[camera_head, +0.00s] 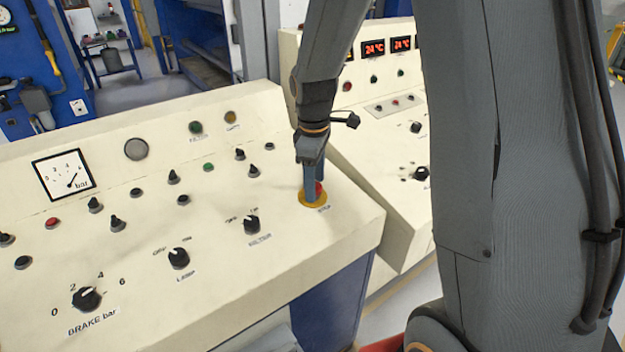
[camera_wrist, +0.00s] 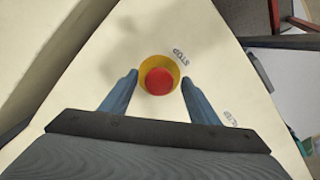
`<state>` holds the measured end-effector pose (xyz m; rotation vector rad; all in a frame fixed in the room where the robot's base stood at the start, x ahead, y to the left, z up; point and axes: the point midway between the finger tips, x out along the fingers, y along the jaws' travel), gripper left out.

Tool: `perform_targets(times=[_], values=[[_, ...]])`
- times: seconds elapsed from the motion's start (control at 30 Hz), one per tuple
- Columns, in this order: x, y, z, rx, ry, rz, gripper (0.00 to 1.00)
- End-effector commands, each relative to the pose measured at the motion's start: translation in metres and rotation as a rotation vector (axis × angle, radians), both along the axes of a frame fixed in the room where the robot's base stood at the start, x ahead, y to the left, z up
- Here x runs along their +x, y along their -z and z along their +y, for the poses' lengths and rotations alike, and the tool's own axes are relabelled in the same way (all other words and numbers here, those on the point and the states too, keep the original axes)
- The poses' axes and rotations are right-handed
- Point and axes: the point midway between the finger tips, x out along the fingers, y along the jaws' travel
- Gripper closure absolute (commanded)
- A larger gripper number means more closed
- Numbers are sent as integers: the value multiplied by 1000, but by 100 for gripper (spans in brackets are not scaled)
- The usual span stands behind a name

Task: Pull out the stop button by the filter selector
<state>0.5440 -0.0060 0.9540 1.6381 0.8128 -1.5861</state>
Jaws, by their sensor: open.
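The stop button is a red mushroom cap (camera_wrist: 159,81) on a yellow round collar (camera_wrist: 147,66), with the word STOP printed beside it. In the head view the yellow collar (camera_head: 313,203) sits near the right end of the cream console, and the red cap (camera_head: 319,187) is partly hidden by a finger. My gripper (camera_wrist: 160,82) is open, its blue fingers on either side of the button, with a gap on each side in the wrist view. In the head view my gripper (camera_head: 314,192) points down over the button. The selector labelled FILTER (camera_head: 251,224) is left of it.
The cream console (camera_head: 330,240) carries several other knobs and buttons, including the LAMP selector (camera_head: 179,258) and the BRAKE knob (camera_head: 87,298). A second console with red displays (camera_head: 373,49) stands to the right, partly behind my arm.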

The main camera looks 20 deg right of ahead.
Motion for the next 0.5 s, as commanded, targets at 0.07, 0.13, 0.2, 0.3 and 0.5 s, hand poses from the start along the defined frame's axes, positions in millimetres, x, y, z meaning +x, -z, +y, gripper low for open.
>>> perform_targets(times=[0.07,0.13,0.2,0.3,0.5], values=[[0,2,1,-1,-1,-1,45],[0,2,1,0,-2,-1,45],[0,2,1,0,-2,-1,45],[0,2,1,0,-2,-1,50],[0,2,2,1,-3,0,84]])
